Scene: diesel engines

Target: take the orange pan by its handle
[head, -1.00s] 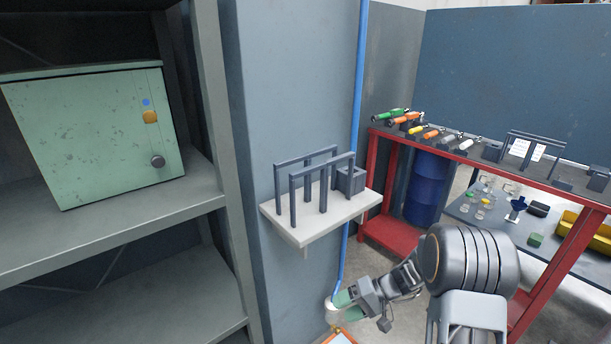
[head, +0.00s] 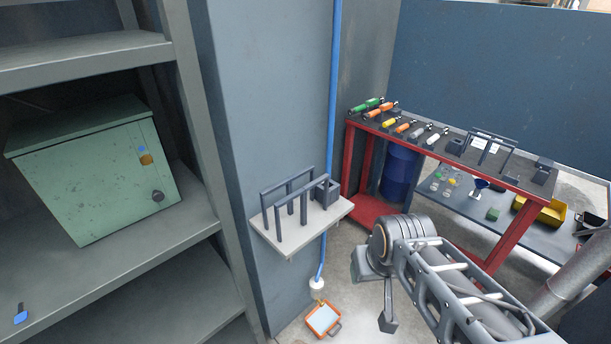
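The orange pan (head: 323,319) is a small square tray on the floor at the bottom of the head view. It has an orange rim and a pale blue inside.
A blue pipe (head: 329,200) runs down the wall to a white fitting (head: 317,284) just above the pan. A small wall shelf (head: 290,243) with grey racks juts out above. A grey shelving unit (head: 190,120) stands left, a red-framed bench (head: 518,225) right.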

